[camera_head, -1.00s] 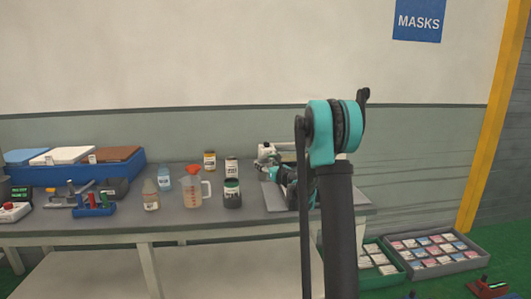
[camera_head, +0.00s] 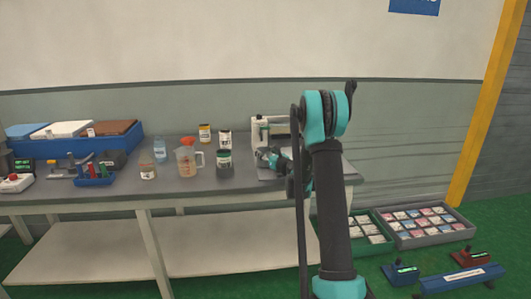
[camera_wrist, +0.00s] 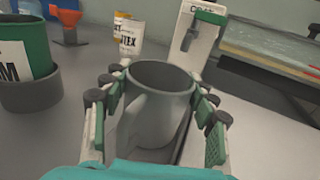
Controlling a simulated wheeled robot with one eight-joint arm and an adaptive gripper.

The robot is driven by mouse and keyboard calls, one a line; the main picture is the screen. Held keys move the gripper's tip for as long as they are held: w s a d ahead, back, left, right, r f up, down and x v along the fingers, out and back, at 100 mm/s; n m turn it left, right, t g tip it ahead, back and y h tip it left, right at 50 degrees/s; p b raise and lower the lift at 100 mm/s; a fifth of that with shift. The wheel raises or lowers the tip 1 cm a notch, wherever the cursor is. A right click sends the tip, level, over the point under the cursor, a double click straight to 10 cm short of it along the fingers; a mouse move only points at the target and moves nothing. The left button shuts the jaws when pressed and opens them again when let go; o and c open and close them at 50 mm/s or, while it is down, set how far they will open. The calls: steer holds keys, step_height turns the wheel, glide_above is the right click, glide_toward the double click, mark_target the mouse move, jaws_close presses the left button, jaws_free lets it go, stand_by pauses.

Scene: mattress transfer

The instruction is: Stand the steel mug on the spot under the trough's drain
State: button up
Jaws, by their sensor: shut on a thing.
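The grey steel mug (camera_wrist: 152,115) is upright between the fingers of my gripper (camera_wrist: 158,104) in the wrist view, its open rim facing up. The fingers are shut on its two sides. I cannot tell whether its base touches the grey surface below. In the head view my gripper (camera_head: 274,160) is partly hidden by my arm, in front of the white stand (camera_head: 268,130). The spot is not distinguishable.
A black-and-green jar (camera_head: 224,165) is left of my gripper on the grey table (camera_head: 120,193). Boxes of packets (camera_head: 425,230) lie on the floor at the right.

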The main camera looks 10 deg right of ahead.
steer(key=shift+w+f, duration=0.2)
steer(key=shift+w, duration=3.75)
steer(key=shift+f, duration=0.25)
steer(key=o, duration=1.3)
